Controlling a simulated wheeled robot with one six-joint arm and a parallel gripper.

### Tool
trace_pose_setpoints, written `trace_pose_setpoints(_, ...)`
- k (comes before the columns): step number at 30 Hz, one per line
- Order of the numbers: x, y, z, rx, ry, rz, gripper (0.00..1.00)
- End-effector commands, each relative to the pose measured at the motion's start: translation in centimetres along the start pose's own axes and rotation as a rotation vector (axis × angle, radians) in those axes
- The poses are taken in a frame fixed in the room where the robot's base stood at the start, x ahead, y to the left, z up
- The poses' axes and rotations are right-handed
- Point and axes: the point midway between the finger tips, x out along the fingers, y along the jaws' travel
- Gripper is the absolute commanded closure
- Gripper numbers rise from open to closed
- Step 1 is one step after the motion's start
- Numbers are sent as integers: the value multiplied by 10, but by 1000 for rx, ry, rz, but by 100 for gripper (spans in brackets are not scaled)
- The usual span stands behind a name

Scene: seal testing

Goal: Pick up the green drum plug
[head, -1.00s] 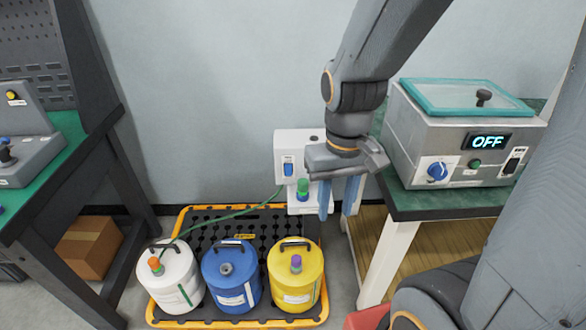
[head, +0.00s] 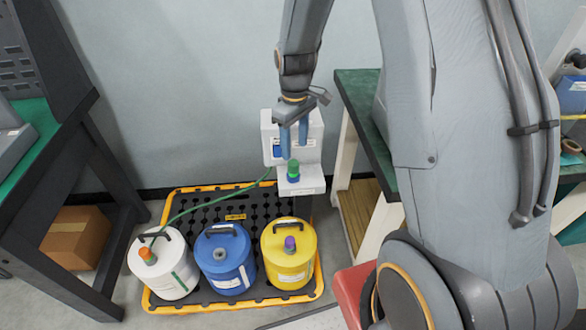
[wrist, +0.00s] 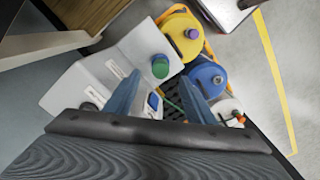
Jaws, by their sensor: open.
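The green drum plug (head: 293,168) stands upright on the small ledge of a white wall unit (head: 302,183), above a dark blue base. In the head view the fingertips overlap the area just above the plug.
White (head: 165,275), blue (head: 226,270) and yellow (head: 289,265) drums stand on a black and yellow spill pallet (head: 185,208). A green hose (head: 215,197) runs from the wall unit to the white drum. A green-topped bench (head: 360,110) stands close on the right.

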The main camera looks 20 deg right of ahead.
Motion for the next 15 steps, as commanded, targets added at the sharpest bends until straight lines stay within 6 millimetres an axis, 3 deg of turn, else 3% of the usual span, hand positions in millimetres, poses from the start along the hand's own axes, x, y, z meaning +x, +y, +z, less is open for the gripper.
trace_pose_setpoints(15,53,-2,-2,-5,-3,-2,50)
